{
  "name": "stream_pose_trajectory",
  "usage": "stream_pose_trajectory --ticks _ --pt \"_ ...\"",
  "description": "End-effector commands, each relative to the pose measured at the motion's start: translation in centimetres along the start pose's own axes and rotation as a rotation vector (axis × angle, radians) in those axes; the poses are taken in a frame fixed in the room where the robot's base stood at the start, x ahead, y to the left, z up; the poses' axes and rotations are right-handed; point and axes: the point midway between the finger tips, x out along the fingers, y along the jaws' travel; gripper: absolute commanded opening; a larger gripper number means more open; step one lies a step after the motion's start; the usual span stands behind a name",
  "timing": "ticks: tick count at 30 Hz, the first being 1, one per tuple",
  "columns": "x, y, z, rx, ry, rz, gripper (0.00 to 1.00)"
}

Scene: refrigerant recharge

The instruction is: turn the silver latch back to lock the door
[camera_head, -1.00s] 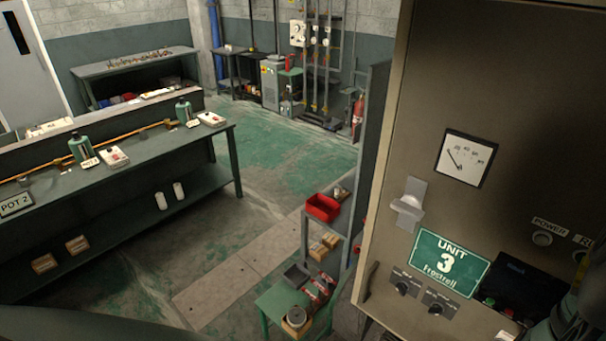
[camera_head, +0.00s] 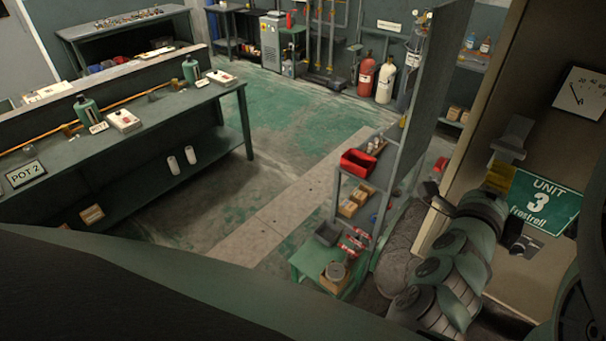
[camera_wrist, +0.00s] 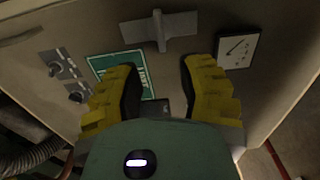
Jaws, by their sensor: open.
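The silver latch (camera_head: 512,138) is on the beige cabinet door (camera_head: 478,150), above the green Unit 3 sign (camera_head: 543,203). In the wrist view the latch (camera_wrist: 160,30) shows a flat plate with a handle standing across it. My gripper (camera_wrist: 158,75) is open and empty, its two yellow fingers pointing at the panel. The latch lies beyond the fingertips, roughly centred between them and apart from them. In the head view my gripper (camera_head: 500,177) is just below the latch, and my arm hides the lower panel.
A square dial (camera_wrist: 238,50) and dark knobs (camera_wrist: 62,70) are on the same panel. A grey shelf rack with a red bin (camera_head: 357,162) and a green table (camera_head: 318,262) stand left of the cabinet. The floor between rack and workbench (camera_head: 110,150) is clear.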

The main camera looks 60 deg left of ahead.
Motion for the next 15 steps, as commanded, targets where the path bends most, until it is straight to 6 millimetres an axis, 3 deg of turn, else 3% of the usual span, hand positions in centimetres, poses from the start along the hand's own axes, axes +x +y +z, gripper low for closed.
stream_pose_trajectory --ticks 5,15 --pt "0.8 0.2 0.1 0.008 -0.003 0.002 0.38" --pt "4.6 0.0 -0.1 0.006 0.002 -0.003 0.38"
